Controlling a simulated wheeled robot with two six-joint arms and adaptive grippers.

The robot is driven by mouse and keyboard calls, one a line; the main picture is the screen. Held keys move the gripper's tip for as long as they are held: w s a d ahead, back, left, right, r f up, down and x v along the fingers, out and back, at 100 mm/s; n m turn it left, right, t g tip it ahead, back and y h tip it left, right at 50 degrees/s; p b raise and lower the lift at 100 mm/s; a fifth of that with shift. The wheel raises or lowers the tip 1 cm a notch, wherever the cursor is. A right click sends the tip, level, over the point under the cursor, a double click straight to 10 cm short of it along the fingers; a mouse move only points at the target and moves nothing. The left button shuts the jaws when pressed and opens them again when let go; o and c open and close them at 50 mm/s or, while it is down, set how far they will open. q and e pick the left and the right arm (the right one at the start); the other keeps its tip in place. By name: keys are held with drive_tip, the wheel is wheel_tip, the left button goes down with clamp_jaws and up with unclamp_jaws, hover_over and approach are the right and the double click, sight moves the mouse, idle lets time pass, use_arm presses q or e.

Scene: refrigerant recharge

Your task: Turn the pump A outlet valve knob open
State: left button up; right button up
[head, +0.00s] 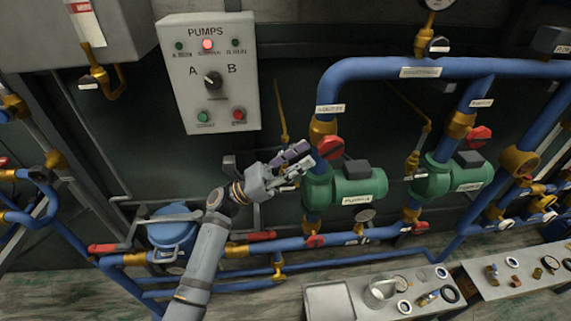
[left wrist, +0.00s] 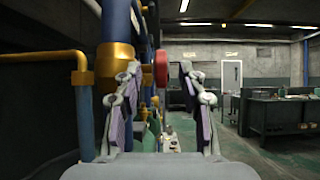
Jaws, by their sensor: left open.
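The pump A outlet valve knob (head: 331,147) is a red disc on a brass valve (head: 322,128) in the blue vertical pipe, just above green pump A (head: 358,184). My left gripper (head: 305,158) is open, with its fingers just left of the knob. In the left wrist view the knob (left wrist: 161,68) shows edge-on in the gap between the two spread fingers (left wrist: 157,95), ahead of them. The fingers look apart from it, though contact is hard to judge. My right gripper is not in view.
The PUMPS control panel (head: 208,72) hangs at upper left. A second green pump (head: 455,176) with its red knob (head: 478,137) stands to the right. A thin brass-coloured pipe (head: 281,110) runs down behind my gripper. A bench (head: 345,301) with loose parts is below.

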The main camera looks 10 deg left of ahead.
use_arm(q)
drive_tip(key=v, duration=0.5)
drive_tip(key=shift+a+f, duration=0.1)
